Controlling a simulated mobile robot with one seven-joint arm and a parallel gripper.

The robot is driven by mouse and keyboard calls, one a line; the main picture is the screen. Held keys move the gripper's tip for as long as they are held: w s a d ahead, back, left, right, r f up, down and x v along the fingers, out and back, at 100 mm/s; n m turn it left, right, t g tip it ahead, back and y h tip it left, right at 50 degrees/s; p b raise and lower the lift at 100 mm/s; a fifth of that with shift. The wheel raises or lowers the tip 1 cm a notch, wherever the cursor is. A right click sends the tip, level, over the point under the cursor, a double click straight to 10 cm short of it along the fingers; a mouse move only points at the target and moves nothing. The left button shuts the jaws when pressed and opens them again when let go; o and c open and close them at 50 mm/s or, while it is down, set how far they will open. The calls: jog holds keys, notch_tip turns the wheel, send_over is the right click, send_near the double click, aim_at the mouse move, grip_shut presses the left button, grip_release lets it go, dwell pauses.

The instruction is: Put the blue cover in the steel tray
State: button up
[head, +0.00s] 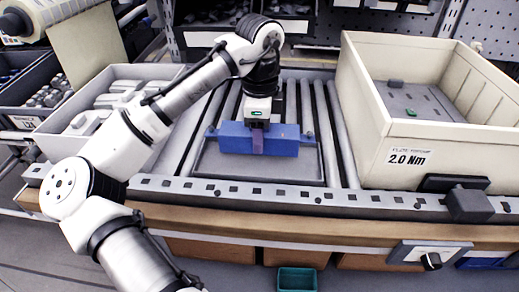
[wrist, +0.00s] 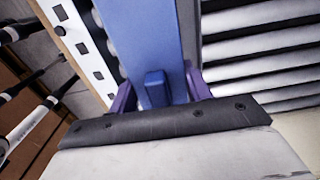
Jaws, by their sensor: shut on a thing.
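The blue cover (head: 283,141) is a long blue block in the middle of the roller conveyor. In the head view it lies lengthwise left to right, over the back part of the shallow steel tray (head: 225,171). My gripper (head: 258,144) comes down on it from above and is shut on it near its middle. In the wrist view the cover (wrist: 148,40) stands between the purple fingers of my gripper (wrist: 158,92). I cannot tell whether the cover touches the tray floor or hangs just above it.
A large cream bin (head: 440,150) marked 2.0 Nm stands on the right. A grey bin (head: 60,140) with white parts stands on the left. Bare rollers (head: 340,130) lie on both sides of the tray. A metal rail (head: 300,195) runs along the front edge.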

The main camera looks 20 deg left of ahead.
notch_tip(320, 180, down, 5)
jog(key=shift+r, duration=0.2)
jog(key=o, duration=1.1)
notch_tip(320, 180, up, 12)
jog(key=shift+r+p, duration=0.1)
jog(key=shift+p, duration=0.65)
